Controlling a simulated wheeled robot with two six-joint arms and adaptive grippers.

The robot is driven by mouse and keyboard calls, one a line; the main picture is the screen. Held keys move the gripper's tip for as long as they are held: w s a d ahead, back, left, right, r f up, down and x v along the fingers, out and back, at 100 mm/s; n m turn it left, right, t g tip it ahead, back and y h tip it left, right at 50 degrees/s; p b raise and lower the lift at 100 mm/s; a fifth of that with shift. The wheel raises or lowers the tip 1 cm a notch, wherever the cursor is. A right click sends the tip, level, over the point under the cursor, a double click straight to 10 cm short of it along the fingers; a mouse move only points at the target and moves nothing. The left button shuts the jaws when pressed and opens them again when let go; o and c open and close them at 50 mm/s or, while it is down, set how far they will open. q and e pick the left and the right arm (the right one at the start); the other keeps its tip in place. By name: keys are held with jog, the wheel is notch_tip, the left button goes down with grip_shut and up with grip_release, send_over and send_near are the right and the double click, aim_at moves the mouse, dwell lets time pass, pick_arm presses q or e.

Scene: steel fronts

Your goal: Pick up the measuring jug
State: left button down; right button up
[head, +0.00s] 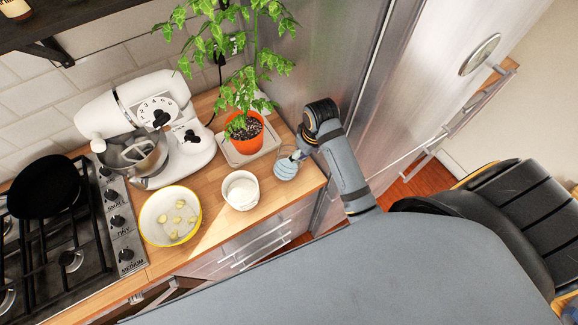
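The measuring jug (285,169) looks like the small, rounded, pale blue vessel with light bands near the right end of the wooden counter. My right gripper (297,156) is at its upper right side, at the end of the bent grey arm. The gripper is small here and partly merges with the jug's edge. I cannot tell whether its fingers are open or closed around the jug, or whether the jug is clear of the counter. My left gripper is not in view.
A white pot (241,191) stands just left of the jug. A potted plant (245,133) on a tray stands behind. A yellow-rimmed bowl (171,216), a stand mixer (158,125) and a gas hob (62,232) are further left. A steel fridge (345,50) borders the counter's right end.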

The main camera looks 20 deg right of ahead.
jog(key=shift+w+f, duration=0.15)
jog(key=shift+f, duration=0.45)
jog(key=shift+w+f, duration=0.25)
jog(key=shift+f, duration=0.05)
jog(key=shift+w+f+p, duration=0.25)
jog(key=shift+f+p, duration=0.2)
jog(key=shift+p, duration=0.05)
jog(key=f, duration=0.1)
jog(key=f+p, duration=0.1)
jog(key=f, duration=0.1)
jog(key=shift+w+a+f, duration=0.1)
jog(key=shift+a+f, duration=0.2)
jog(key=shift+f, duration=0.05)
jog(key=shift+w+f, duration=0.1)
jog(key=shift+f, duration=0.15)
grip_shut()
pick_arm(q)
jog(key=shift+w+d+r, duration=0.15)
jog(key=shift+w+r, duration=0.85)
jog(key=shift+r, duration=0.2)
pick_arm(e)
jog(key=shift+w, duration=0.1)
